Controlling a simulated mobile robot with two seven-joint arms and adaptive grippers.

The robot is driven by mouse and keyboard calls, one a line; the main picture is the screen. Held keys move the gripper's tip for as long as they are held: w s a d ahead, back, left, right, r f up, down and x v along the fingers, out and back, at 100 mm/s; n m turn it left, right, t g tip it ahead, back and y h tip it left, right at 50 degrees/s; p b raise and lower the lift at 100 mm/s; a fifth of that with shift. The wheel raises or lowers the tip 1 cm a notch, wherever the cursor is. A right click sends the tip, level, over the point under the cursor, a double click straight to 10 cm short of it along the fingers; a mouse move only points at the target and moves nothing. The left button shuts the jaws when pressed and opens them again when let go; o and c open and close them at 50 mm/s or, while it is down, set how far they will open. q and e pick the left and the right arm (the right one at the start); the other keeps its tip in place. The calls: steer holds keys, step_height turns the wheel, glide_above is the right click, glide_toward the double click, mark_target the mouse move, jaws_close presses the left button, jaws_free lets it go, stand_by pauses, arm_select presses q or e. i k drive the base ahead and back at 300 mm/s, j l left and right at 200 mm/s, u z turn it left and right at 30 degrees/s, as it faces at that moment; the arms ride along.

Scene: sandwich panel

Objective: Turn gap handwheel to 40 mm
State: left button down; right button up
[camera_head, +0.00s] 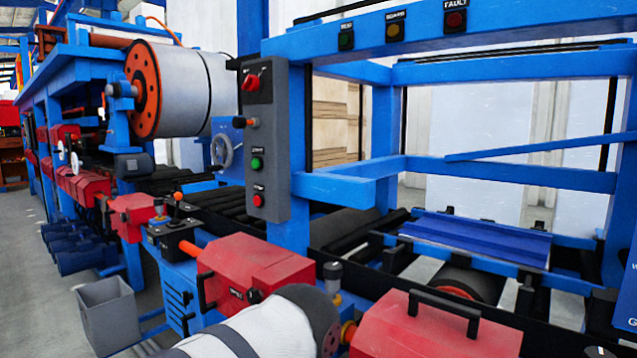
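A grey spoked handwheel (222,152) is mounted on a blue housing (236,133) just left of the grey control panel. It appears to be the gap handwheel. A small dark round part sits above the housing, partly beside the panel; no 40 mm reading is legible. Neither of my grippers is in view. A white and dark grey rounded body, which looks like one of my arm links, fills the bottom centre, well below the handwheel and apart from it.
The grey control panel (265,140) has a red selector, an orange-tipped knob, and green and red buttons. Red housings (255,270) and a joystick box (174,235) stand in front of the wheel. A grey bin (108,315) is at lower left; bare floor lies beside it.

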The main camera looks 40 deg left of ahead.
mark_target(224, 150)
steer(key=u, duration=1.75)
